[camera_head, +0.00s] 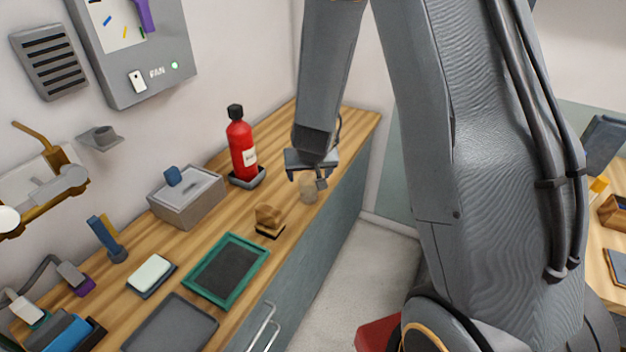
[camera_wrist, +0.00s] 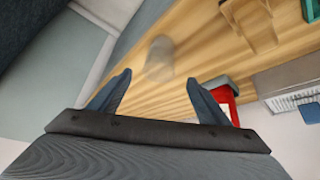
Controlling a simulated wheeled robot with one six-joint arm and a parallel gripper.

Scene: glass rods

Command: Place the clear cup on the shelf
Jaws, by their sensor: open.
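The clear cup (camera_head: 309,190) stands on the wooden counter near its front edge, towards the far end. It is see-through and faint; it also shows in the wrist view (camera_wrist: 160,58), just beyond the fingertips. My gripper (camera_head: 306,179) is open above and close to the cup, pointing down. In the wrist view my gripper (camera_wrist: 160,78) has its two fingers spread and nothing between them. I cannot tell if the fingers reach beside the cup's rim. A small grey ledge (camera_head: 99,139) on the left wall looks like the shelf.
A red bottle (camera_head: 241,147) stands in a grey holder left of my gripper. A grey box (camera_head: 187,196), a brown object on a dark base (camera_head: 268,218) and a green-framed tray (camera_head: 227,266) lie nearer. The FAN panel (camera_head: 135,45) hangs on the wall.

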